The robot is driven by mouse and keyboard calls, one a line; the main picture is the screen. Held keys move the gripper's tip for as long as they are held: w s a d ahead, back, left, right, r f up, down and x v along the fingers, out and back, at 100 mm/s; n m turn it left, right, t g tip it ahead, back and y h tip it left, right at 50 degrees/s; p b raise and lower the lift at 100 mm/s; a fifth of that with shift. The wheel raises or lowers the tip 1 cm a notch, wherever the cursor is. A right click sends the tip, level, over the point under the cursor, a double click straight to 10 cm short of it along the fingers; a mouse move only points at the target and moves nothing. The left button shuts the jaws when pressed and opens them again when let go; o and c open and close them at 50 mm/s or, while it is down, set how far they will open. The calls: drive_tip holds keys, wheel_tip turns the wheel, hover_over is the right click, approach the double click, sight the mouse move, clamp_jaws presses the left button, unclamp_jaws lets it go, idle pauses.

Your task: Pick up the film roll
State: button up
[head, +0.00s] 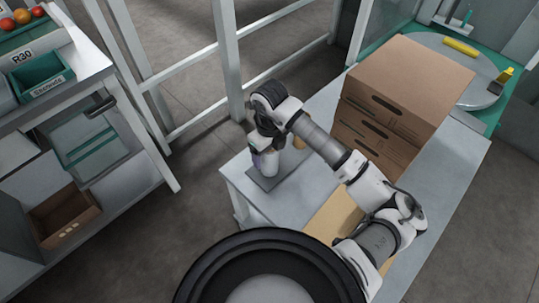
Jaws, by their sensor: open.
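A small tan thing (299,141) shows just behind my wrist, mostly covered.
Stacked brown cartons (411,90) stand on the table to the right of my arm. Flat cardboard (332,215) lies under my forearm. Behind is a round grey turntable (447,62) with a yellow item (461,47). A shelf rack (110,140) stands left; floor between is clear.

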drive_tip(key=c, duration=1)
wheel_tip(320, 180, up, 20)
drive_tip(key=b, duration=0.3)
drive_tip(key=shift+f, duration=0.1)
drive_tip(key=shift+s+d, duration=0.1)
idle(0.4)
